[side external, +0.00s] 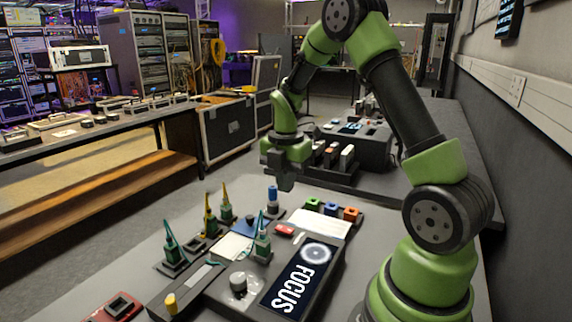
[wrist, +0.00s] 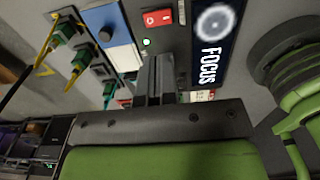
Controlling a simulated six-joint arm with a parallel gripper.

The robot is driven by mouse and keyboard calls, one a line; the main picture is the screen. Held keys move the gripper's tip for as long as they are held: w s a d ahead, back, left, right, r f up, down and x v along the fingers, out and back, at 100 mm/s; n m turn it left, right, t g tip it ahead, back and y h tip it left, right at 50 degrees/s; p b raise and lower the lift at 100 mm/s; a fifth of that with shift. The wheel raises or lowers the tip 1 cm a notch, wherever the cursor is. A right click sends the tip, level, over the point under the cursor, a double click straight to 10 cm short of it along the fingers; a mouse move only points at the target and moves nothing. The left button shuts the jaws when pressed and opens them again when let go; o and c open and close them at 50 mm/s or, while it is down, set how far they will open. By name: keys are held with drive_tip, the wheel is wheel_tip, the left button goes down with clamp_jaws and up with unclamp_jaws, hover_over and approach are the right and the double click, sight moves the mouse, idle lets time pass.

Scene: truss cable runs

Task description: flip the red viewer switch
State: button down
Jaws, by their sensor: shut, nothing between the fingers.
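The red viewer switch (wrist: 158,18) is a red rocker on the dark panel, at the top of the wrist view beside the FOCUS display (wrist: 212,40). In the side view the red switch (side external: 284,230) lies just behind the FOCUS display (side external: 300,280). My gripper (side external: 284,184) hangs above the panel's far side, fingers pointing down, clear of the switch. In the wrist view my gripper (wrist: 161,62) is shut and empty, its fingertips just below the switch in the picture. A small green light (wrist: 146,42) shows between them and the switch.
Green connectors with yellow or teal cables (side external: 173,250) stand upright left of the panel. A blue-topped post (side external: 272,195) stands close to my gripper. Green, blue and orange blocks (side external: 331,209) line the panel's far edge. A silver knob (side external: 238,281) sits near the display.

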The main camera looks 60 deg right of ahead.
wheel_tip(320, 180, up, 4)
drive_tip(key=r, duration=0.1)
hover_over(280, 227)
drive_tip(key=s, duration=0.2)
drive_tip(key=shift+w+d+f, duration=0.1)
drive_tip(key=shift+w+f, duration=0.15)
drive_tip(key=shift+w+f, duration=0.1)
drive_tip(key=shift+w, duration=0.65)
drive_tip(key=shift+f, duration=0.1)
wheel_tip(280, 227, down, 14)
drive_tip(key=shift+r, duration=0.1)
